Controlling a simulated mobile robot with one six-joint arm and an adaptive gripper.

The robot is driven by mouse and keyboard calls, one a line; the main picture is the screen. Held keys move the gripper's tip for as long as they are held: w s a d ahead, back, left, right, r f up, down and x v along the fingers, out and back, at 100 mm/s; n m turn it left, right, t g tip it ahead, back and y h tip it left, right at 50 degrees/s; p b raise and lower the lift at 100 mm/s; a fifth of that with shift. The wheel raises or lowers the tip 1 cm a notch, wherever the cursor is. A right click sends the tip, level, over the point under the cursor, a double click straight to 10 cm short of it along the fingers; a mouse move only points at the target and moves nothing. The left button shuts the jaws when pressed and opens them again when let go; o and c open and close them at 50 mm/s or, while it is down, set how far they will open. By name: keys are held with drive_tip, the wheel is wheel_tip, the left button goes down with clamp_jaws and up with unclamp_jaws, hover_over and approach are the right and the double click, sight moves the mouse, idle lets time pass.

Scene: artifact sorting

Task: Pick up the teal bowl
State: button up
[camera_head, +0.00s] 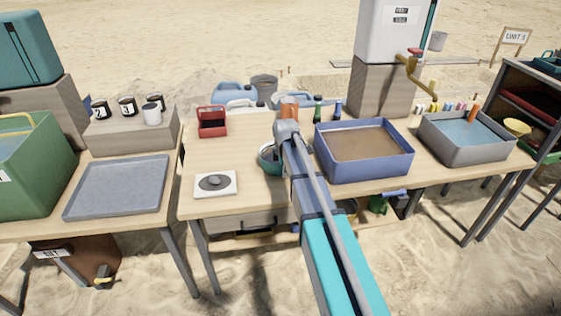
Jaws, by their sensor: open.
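The teal bowl (266,160) stands on the middle wooden table, just left of my arm. Its right part is hidden behind my arm. My gripper (280,151) is at the end of my arm, right at the bowl. Its fingers are mostly hidden by my wrist and forearm, but it is open. I cannot tell whether the fingers touch the bowl's rim.
A white plate with a dark disc (215,183) lies left of the bowl. A blue tub of brown water (408,163) stands close on the right. A red container (212,122) and an orange pot (289,108) stand behind.

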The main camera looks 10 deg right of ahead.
clamp_jaws()
idle(0.4)
drive_tip(key=shift+r+p, duration=0.25)
drive_tip(key=shift+p, duration=0.05)
wheel_tip(320, 180, up, 2)
drive_tip(key=shift+r+p, duration=0.1)
drive_tip(key=shift+p, duration=1)
drive_tip(key=s+r+p, duration=1)
drive_tip(key=s, duration=0.4)
drive_tip(key=shift+r, duration=0.15)
drive_tip(key=shift+d, duration=0.1)
